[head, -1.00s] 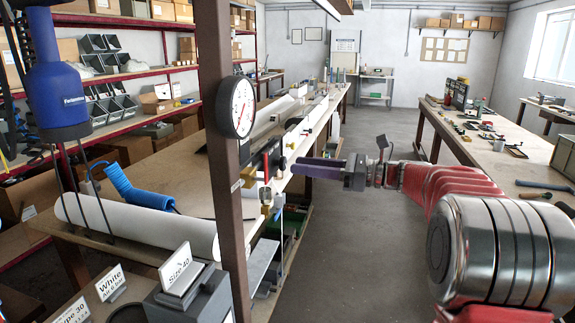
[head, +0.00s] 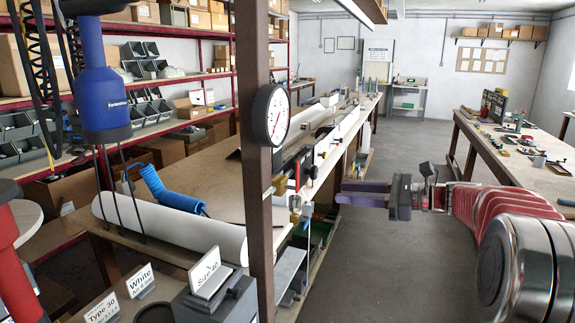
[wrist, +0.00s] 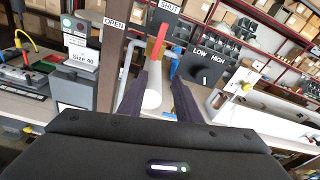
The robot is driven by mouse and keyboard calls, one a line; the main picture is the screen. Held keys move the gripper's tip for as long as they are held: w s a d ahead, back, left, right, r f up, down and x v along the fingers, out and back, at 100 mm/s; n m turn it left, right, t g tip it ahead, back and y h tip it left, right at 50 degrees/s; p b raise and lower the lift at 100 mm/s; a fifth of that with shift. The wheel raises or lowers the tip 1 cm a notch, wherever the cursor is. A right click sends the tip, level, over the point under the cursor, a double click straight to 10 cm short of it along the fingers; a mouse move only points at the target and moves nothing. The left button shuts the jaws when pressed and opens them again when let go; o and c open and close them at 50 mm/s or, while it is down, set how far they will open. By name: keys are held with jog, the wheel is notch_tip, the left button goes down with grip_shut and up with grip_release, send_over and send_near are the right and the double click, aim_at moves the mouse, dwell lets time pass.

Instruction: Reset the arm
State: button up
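My gripper (head: 340,193) shows in the head view at the end of my arm, which reaches in from the right. Its two dark purple fingers point left toward the workbench and lie apart from each other. In the wrist view my gripper (wrist: 159,82) is open, with a clear gap between the fingers and nothing held. A red lever (wrist: 158,42) stands beyond the fingertips in that view, beneath a sign reading SHUT (wrist: 168,8). The fingers look clear of the bench fittings in the head view.
A brown post with a round gauge (head: 270,115) stands left of my gripper. The long workbench (head: 215,160) carries a white tube (head: 170,225) and a blue coiled hose (head: 165,190). Another bench (head: 500,160) stands at right. Open floor (head: 385,260) lies between them.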

jog(key=s+a+f+n+g+h, duration=0.1)
jog(key=s+f+n+g+h, duration=0.5)
jog(key=s+f, duration=0.85)
jog(key=s+a+n+t+h, duration=0.2)
jog(key=s+n+t+h, duration=0.2)
jog(key=s+n+h, duration=0.4)
jog(key=s+n, duration=0.7)
jog(key=s, duration=0.6)
jog(key=shift+h, duration=0.4)
